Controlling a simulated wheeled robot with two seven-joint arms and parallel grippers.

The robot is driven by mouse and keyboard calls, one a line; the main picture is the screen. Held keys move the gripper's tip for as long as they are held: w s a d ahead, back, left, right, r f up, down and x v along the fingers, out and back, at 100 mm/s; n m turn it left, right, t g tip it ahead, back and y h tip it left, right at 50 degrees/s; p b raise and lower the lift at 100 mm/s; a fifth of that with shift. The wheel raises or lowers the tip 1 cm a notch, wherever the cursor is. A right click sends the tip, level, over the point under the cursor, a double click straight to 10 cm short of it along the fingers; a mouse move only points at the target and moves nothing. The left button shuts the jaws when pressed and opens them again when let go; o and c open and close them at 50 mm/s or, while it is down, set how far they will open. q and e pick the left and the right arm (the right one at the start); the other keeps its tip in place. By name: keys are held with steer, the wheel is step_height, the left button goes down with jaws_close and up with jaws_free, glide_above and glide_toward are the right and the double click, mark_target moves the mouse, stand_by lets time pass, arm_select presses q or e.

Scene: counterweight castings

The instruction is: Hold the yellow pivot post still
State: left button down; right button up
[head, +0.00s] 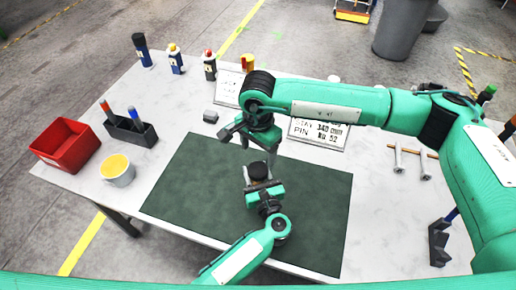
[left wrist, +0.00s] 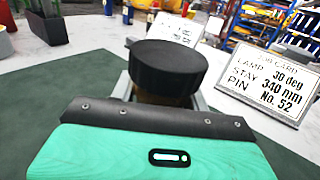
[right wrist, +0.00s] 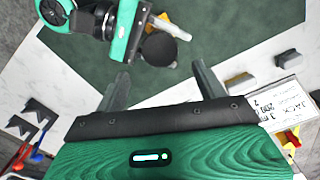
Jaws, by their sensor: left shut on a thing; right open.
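A post with a round black cap (head: 258,171) stands over the dark green mat (head: 190,195). The cap (left wrist: 167,70) fills the middle of the left wrist view; a brownish-yellow strip (left wrist: 160,98) of the post shows under it, the rest hidden. My left gripper (head: 262,185) is shut on this post from the near side. The cap (right wrist: 159,48) and my left gripper also show at the top of the right wrist view. My right gripper (right wrist: 163,78) is open and empty, fingers spread. In the head view it hangs just behind and above the cap, apart from it.
A red bin (head: 65,144), a yellow-filled cup (head: 117,169) and a dark pen holder (head: 130,130) stand left. Bottles line the back edge. A job card (left wrist: 269,84) stands behind the mat. Metal parts (head: 424,163) and dark brackets (head: 438,243) lie right.

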mark_target(258, 169)
arm_select(q)
steer(key=shift+f, duration=0.1)
arm_select(e)
steer(key=shift+f, duration=0.1)
steer(key=shift+f, duration=3.95)
steer(key=c, duration=1)
steer(key=o, duration=1.1)
steer(key=shift+o, duration=0.2)
steer(key=shift+r, duration=0.1)
step_height(258, 169, up, 12)
